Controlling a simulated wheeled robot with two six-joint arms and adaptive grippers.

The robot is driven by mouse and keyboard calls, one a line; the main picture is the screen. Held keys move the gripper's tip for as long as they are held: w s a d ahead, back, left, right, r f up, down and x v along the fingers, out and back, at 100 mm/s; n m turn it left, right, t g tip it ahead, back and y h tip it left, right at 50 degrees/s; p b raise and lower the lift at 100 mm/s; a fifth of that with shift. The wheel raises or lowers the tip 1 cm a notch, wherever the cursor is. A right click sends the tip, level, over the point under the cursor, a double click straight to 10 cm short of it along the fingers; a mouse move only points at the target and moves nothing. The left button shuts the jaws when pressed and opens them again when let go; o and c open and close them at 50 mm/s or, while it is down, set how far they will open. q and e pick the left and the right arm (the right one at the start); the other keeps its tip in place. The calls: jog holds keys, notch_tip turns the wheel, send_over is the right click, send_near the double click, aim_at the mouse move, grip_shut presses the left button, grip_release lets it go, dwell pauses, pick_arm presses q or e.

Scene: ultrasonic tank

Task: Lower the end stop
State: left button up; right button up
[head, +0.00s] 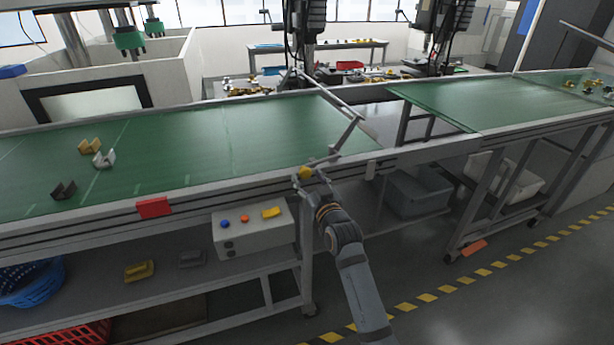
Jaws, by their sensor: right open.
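The end stop (332,97) is a grey bar across the end of the left green conveyor belt (215,145). It stands raised above the belt, carried at its near end by a slanting arm (348,134) that comes down to the near rail. A small yellow piece (305,172) shows at the near rail, by the foot of that arm. My right gripper (309,180) is open at the near rail, with its fingers close around or beside the yellow piece; contact cannot be told. My left gripper is not in view.
A gap separates this belt from a second green belt (505,100) on the right. A control box (252,228) with buttons hangs under the near rail, left of my right arm. A red plate (154,207) is on the rail. Several clips (104,159) lie on the belt's left part.

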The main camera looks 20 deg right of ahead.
jog(key=shift+w, duration=0.6)
jog(key=shift+c, duration=0.4)
grip_shut()
